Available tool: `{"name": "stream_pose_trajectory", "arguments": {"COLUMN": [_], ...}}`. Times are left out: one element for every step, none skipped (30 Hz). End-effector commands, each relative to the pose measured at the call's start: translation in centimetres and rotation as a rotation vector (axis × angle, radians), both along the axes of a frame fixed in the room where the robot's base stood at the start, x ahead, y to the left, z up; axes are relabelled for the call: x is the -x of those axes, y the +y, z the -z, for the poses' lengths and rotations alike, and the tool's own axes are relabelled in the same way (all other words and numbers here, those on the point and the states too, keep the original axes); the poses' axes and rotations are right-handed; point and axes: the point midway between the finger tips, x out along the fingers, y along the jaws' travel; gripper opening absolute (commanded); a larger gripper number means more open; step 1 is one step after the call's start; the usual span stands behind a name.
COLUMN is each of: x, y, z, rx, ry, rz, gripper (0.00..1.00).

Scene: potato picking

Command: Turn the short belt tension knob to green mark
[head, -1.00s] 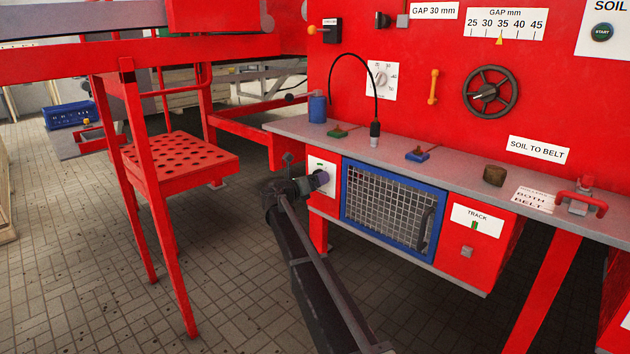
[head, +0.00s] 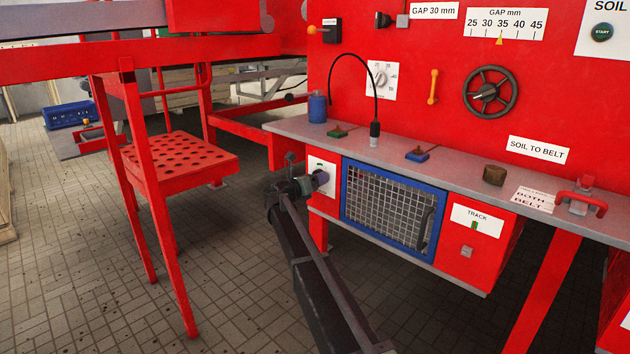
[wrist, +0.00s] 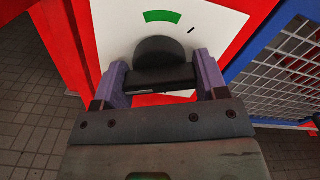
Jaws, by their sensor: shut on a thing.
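The tension knob (wrist: 158,52) is black and round, in front of a white plate (wrist: 112,25) on the red panel. A green mark (wrist: 162,16) shows on the plate above the knob, and a short black tick sits to its right. My gripper (wrist: 163,80) is shut on the knob, with one purple finger on each side of it. In the head view my gripper (head: 320,178) reaches the white plate (head: 318,165) left of the blue mesh guard; the knob is hidden there. The knob's pointer direction cannot be made out.
The blue-framed mesh guard (head: 391,205) is close on the right of my gripper. A grey shelf (head: 300,128) runs above it. A red perforated step (head: 180,160) stands to the left, with open tiled floor between.

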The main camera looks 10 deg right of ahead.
Motion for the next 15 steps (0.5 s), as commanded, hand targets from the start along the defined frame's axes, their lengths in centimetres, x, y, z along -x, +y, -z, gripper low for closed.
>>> {"name": "stream_pose_trajectory", "arguments": {"x": [0.02,0.02,0.00,0.00,-0.01,-0.01,0.00,-0.01,-0.01,-0.02,-0.01,-0.04,-0.04,-0.04,-0.04], "y": [0.00,0.01,0.01,0.01,0.02,0.02,0.01,0.02,0.02,0.03,0.04,0.04,0.04,0.04,0.05], "z": [0.01,0.02,0.01,0.01,0.02,0.02,0.03,0.02,0.03,0.03,0.03,0.03,0.03,0.04,0.04], "rx": [-0.011,-0.019,-0.031,-0.041,-0.053,-0.069,-0.081,-0.096,-0.115,-0.130,-0.146,-0.168,-0.185,-0.201,-0.224], "ry": [-0.015,-0.026,-0.043,-0.057,-0.073,-0.096,-0.113,-0.132,-0.159,-0.180,-0.202,-0.232,-0.254,-0.278,-0.308], "rz": [0.000,0.000,0.000,0.000,0.000,0.000,0.000,0.000,0.000,0.000,0.000,0.000,0.000,0.000,0.000], "gripper": [0.43,0.43,0.43,0.43,0.43,0.43,0.43,0.43,0.43,0.43,0.43,0.43,0.43,0.43,0.43]}}
